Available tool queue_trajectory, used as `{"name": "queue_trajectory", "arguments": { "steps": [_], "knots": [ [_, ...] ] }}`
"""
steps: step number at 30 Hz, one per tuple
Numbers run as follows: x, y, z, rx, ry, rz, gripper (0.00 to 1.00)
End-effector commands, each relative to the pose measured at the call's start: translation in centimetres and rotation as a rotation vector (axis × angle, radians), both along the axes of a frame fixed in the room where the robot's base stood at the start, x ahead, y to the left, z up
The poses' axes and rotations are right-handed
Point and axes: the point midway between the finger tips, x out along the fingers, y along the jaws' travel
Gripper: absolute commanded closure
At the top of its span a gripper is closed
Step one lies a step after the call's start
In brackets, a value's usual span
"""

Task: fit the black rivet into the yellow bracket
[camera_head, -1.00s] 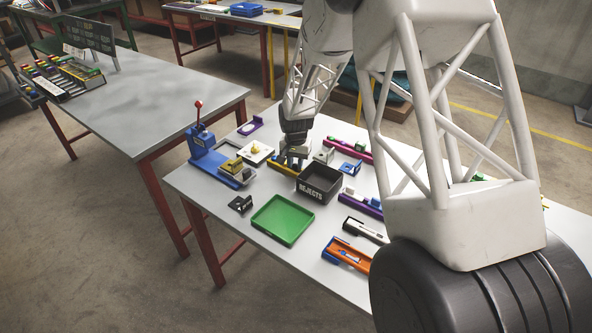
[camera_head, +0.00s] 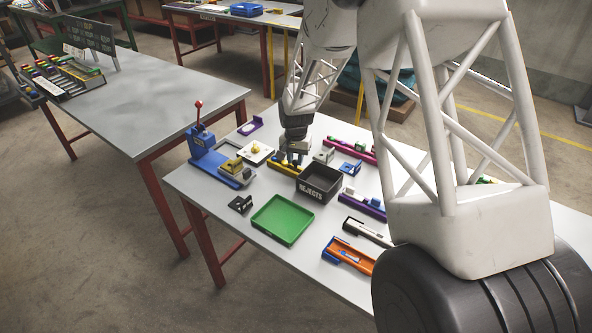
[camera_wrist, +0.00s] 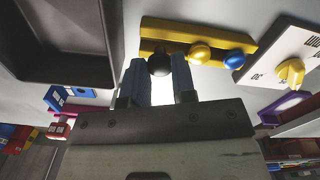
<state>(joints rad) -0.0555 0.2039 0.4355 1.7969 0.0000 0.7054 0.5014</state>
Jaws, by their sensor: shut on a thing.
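My gripper (camera_wrist: 159,80) is shut on the black rivet (camera_wrist: 160,65), whose round dark head shows between the blue fingertips in the wrist view.
The black REJECTS bin (camera_head: 320,184) stands close to the right of the bracket. A white plate with a yellow knob (camera_head: 256,153) and a blue lever press (camera_head: 204,150) are to the left. A green tray (camera_head: 282,220) lies in front. A small blue bracket (camera_head: 351,167) is to the right.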

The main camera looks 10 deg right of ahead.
Motion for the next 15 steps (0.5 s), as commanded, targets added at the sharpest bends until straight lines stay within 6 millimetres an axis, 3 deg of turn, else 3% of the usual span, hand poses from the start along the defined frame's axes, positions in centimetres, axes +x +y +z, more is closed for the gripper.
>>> {"name": "queue_trajectory", "arguments": {
  "steps": [15],
  "knots": [
    [0.0,0.0,2.6,0.0,-0.001,0.0,1.0]
  ]
}}
